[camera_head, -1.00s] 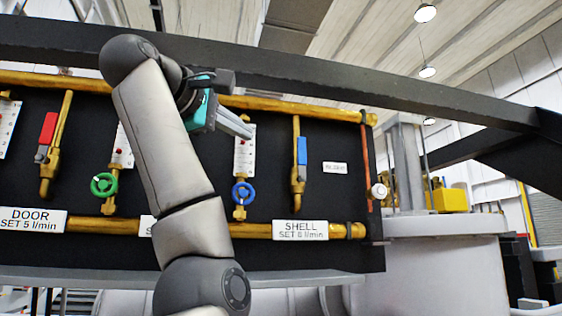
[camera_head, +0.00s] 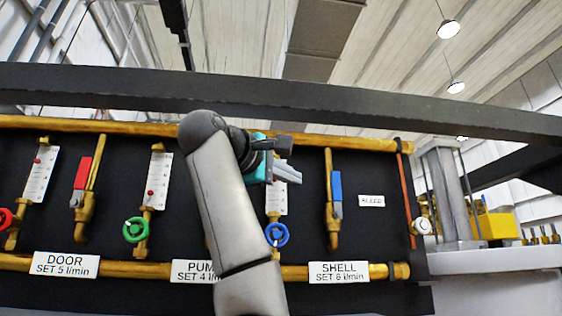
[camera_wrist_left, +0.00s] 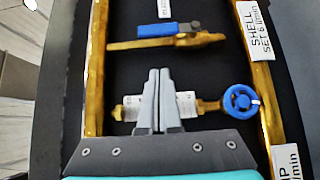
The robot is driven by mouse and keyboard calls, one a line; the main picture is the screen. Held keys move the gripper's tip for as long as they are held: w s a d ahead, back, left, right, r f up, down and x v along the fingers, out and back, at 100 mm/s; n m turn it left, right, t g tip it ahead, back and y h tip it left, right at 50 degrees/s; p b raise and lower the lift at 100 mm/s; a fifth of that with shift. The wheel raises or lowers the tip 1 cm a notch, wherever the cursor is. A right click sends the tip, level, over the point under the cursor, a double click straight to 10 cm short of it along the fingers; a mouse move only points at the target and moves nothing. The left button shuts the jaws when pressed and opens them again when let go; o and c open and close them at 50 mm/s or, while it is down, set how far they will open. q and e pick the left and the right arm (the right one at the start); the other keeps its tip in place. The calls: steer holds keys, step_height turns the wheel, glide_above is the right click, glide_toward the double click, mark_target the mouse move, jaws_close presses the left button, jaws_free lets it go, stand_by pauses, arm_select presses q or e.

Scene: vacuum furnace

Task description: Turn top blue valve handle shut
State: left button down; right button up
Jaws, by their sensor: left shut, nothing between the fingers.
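The blue lever handle (camera_head: 337,186) sits on a brass valve in the shell pipe, in line with the pipe, at right of centre in the head view. In the left wrist view the blue handle (camera_wrist_left: 157,30) lies beyond the fingertips, along its brass pipe. My left gripper (camera_head: 298,178) is shut and empty, left of the handle and apart from it. In the wrist view its two fingers (camera_wrist_left: 157,72) are together in front of the white flow gauge (camera_wrist_left: 183,104). A round blue handwheel (camera_head: 277,235) sits below that gauge. My right gripper is not in view.
Brass pipes run along the top and bottom of the black panel (camera_head: 120,215). A dark beam (camera_head: 330,100) crosses above it. A red lever (camera_head: 83,172) and green handwheel (camera_head: 136,230) are to the left. The SHELL sign (camera_head: 339,272) is below the blue lever.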

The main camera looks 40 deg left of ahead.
mark_target(337, 194)
arm_select(q)
steer(key=w+d+p, duration=0.2)
steer(key=w, duration=0.5)
steer(key=shift+d+p, duration=0.15)
steer(key=shift+p, duration=0.2)
